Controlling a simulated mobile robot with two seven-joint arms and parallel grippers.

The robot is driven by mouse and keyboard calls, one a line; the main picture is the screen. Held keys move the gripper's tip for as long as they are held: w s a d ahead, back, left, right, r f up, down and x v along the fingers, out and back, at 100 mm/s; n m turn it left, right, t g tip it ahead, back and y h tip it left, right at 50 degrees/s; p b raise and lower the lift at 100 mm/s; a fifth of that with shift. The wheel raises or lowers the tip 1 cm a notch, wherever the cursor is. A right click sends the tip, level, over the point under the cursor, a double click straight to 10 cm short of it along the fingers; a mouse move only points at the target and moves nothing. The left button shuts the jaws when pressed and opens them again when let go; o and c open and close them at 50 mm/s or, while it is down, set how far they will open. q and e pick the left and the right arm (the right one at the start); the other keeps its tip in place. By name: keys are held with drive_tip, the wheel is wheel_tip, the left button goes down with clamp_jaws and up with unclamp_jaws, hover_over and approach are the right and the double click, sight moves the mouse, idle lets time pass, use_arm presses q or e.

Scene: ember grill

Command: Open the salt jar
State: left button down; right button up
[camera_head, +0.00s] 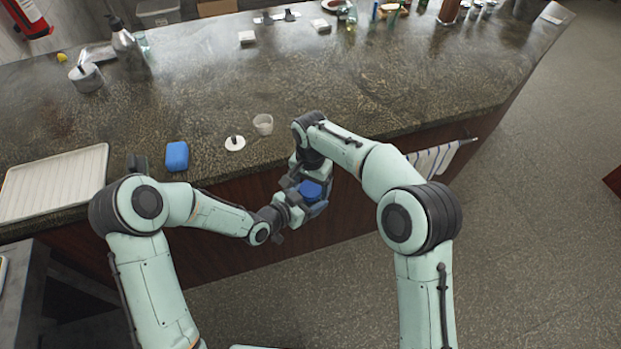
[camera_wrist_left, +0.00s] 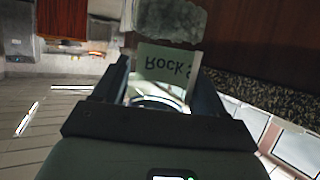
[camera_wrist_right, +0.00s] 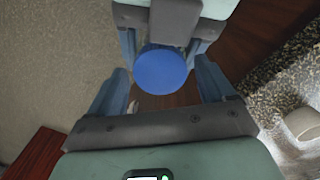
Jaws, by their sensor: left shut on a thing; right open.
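The salt jar shows in the left wrist view as a clear jar of pale grains with a label (camera_wrist_left: 165,66) reading "Rock s…", upside down in that picture. My left gripper (camera_wrist_left: 163,84) is shut on it. The jar's round blue lid (camera_head: 311,189) shows in front of the counter's edge, between my two arms. My right gripper (camera_wrist_right: 163,84) is open. In the right wrist view the blue lid (camera_wrist_right: 161,72) lies between its fingers, with a gap on each side. Most of the jar's body is hidden in the head view.
The dark stone counter (camera_head: 200,100) is just beyond the grippers. Near its edge are a blue object (camera_head: 177,156), a small white disc with a knob (camera_head: 235,143) and a small cup (camera_head: 263,125). A white tray (camera_head: 55,182) is at left; a striped towel (camera_head: 434,161) hangs at right.

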drive_tip(key=c, duration=1.1)
drive_tip(key=shift+o, duration=0.2)
drive_tip(key=n, duration=0.3)
drive_tip(key=o, duration=1.2)
drive_tip(key=shift+c, duration=0.2)
